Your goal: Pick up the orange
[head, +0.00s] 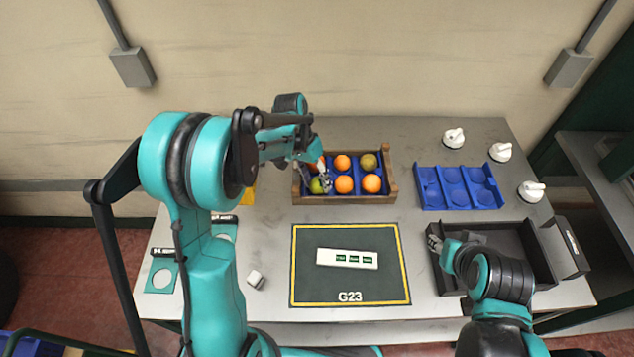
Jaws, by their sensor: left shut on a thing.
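A wooden crate (390,172) with a blue insert holds several round fruits at the back middle of the table. Orange ones are at the back middle (342,162), front middle (343,184) and front right (372,184); a brownish-green one (368,161) is at the back right. My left gripper (317,181) reaches down into the crate's left column and is shut on a yellow-green orange (316,187) at the front left. Another reddish-orange fruit behind it is mostly hidden by the gripper. My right gripper (434,241) is at the black tray's left wall; its jaw opening is unclear.
A dark mat (310,285) marked G23 bears a white label strip (347,259). An empty blue tray (458,187) and the black tray (530,239) stand at right, with several white knobbed objects (500,151) nearby.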

